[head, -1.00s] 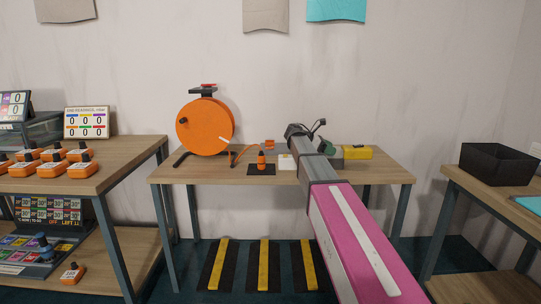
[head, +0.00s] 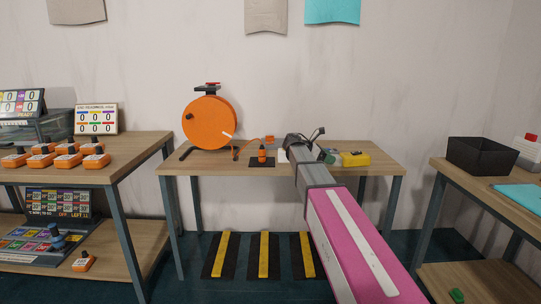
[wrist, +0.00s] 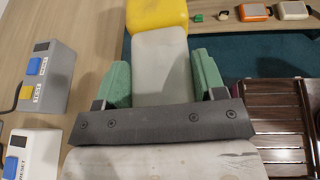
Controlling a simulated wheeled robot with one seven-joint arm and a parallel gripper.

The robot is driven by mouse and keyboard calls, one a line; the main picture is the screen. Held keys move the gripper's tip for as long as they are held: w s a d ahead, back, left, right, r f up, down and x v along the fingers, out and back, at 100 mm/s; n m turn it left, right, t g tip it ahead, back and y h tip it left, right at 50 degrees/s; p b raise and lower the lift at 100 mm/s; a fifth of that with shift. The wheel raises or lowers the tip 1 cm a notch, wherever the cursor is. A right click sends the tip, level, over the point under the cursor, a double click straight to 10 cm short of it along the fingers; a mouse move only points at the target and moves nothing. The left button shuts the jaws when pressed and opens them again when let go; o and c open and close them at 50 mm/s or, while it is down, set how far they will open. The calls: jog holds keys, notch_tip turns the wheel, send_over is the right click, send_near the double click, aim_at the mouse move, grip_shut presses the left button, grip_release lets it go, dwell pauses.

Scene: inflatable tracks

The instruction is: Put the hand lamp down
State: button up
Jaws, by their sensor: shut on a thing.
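The hand lamp has a yellow body (head: 354,159) and, in the wrist view, a pale grey flat part (wrist: 160,65) below its yellow end (wrist: 157,15). My gripper (head: 329,156) is shut on the pale part, with green finger pads on both sides; the grip shows in the wrist view (wrist: 165,78). The lamp is over the front part of the middle table (head: 210,164), close to its front edge. Whether it touches the top or hangs just above cannot be told. My arm hides part of the table.
An orange cable reel (head: 208,123) and a small orange device on a dark mat (head: 262,165) stand left on this table. A grey button box (wrist: 47,78) and a white one (wrist: 32,152) are beside the lamp. A black bin (head: 480,155) is on the right table.

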jog(key=s+a+f+n+t+y, duration=0.1)
jog(key=s+a+f+n+t, duration=0.2)
jog(key=s+f, duration=0.3)
jog(key=s+a+f+n+t+y, duration=0.2)
jog(key=s+f, duration=0.4)
jog(key=s, duration=0.6)
jog(key=shift+s+a+f+n+t, duration=0.4)
jog(key=shift+n+t, duration=0.5)
jog(key=shift+t, duration=0.3)
jog(key=shift+w+a+r, duration=0.1)
